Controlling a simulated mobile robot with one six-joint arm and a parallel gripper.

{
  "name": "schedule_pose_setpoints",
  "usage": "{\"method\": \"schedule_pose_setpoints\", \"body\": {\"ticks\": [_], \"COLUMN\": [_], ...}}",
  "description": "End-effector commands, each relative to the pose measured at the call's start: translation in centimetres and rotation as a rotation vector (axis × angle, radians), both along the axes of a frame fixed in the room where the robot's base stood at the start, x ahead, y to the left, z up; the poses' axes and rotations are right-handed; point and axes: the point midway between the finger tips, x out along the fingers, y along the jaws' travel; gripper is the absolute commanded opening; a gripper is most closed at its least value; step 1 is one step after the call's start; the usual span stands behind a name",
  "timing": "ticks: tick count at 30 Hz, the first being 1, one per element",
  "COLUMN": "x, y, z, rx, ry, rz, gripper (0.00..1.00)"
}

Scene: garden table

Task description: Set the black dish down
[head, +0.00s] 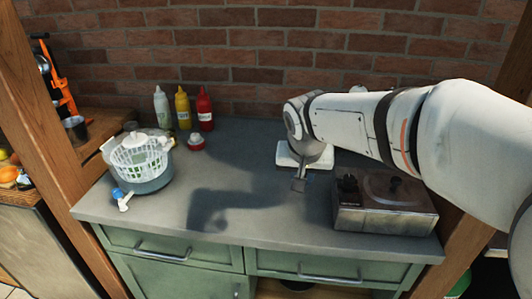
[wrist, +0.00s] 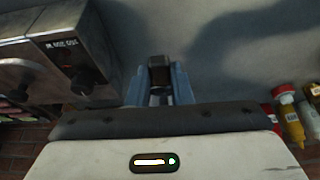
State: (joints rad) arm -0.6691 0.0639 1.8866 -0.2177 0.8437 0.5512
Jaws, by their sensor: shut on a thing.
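My gripper (head: 299,184) hangs over the middle of the grey counter, pointing down, left of the metal appliance. In the wrist view my gripper's two blue-grey fingers (wrist: 160,88) are shut on a small dark piece, which I take to be part of the black dish (wrist: 160,72). Only this small part shows between the fingers, so the dish's full shape is not clear. In the head view the dish cannot be made out apart from the gripper. I cannot tell whether it touches the counter.
A metal appliance with dark knobs (head: 385,212) stands close on the right. A white basket in a grey bowl (head: 142,158) stands at left. White (head: 161,108), yellow (head: 182,109) and red (head: 205,110) bottles and a red-lidded jar (head: 197,143) stand behind. The counter's left-middle (head: 180,215) is clear.

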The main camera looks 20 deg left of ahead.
Motion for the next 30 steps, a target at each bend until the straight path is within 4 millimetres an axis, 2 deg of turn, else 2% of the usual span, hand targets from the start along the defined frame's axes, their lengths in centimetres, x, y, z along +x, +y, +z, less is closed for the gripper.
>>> {"method": "schedule_pose_setpoints", "body": {"ticks": [16,24,30], "x": [-0.1,-0.2,-0.1], "y": [0.1,0.1,0.1], "z": [-0.3,-4.9,-6.6], "rx": [-0.001,-0.002,0.0], "ry": [0.0,0.004,0.001], "rz": [0.004,0.004,0.003], "gripper": [0.0,0.0,0.0]}}
